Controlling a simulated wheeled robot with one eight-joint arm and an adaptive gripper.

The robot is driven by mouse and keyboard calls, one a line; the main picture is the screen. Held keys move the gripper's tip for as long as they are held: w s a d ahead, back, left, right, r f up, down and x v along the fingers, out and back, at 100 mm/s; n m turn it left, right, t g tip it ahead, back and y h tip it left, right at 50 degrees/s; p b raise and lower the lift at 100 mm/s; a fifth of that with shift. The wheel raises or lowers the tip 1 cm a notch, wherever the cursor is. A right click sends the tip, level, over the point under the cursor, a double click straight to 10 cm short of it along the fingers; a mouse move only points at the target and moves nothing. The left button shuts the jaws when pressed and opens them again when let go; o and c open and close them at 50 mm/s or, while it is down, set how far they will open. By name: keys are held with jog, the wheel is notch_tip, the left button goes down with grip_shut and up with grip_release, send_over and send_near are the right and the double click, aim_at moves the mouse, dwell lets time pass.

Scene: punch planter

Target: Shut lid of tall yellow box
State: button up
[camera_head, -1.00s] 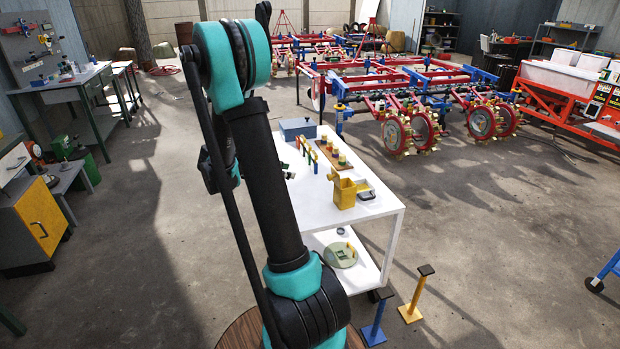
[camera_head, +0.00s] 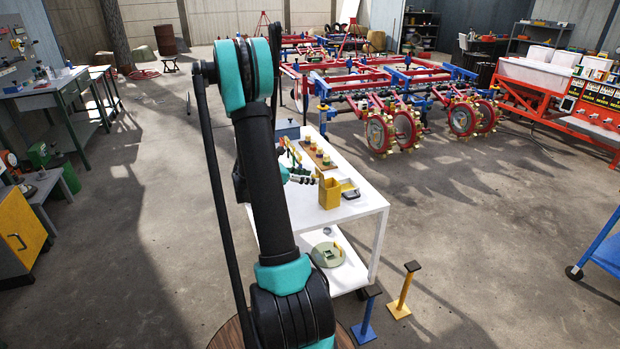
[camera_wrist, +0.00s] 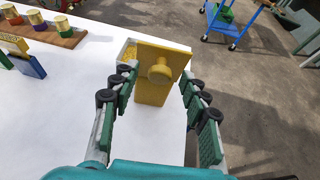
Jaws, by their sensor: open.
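The tall yellow box (camera_head: 329,195) stands upright on the white table near its right front end, and also shows in the wrist view (camera_wrist: 150,93). Its lid (camera_wrist: 176,56) is open, tilted up on the side facing my gripper, with a round yellow knob (camera_wrist: 160,72) pointing towards the wrist camera. My gripper (camera_wrist: 159,80) is open, its two fingers spread either side of the knob and box, with nothing held. In the head view my gripper (camera_head: 302,179) is just left of the box, partly hidden by my arm. I cannot tell whether a fingertip touches the lid.
A small open container (camera_head: 349,190) stands just behind the box. A wooden board (camera_head: 318,155) with several coloured pots and a row of upright coloured pieces (camera_head: 292,152) stand farther back. The white table (camera_head: 357,208) is clear in front. Blue and yellow posts (camera_head: 402,293) stand on the floor.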

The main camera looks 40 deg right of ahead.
jog(key=shift+s+d+f, duration=0.1)
jog(key=shift+d+f, duration=0.1)
jog(key=shift+d, duration=0.3)
grip_shut()
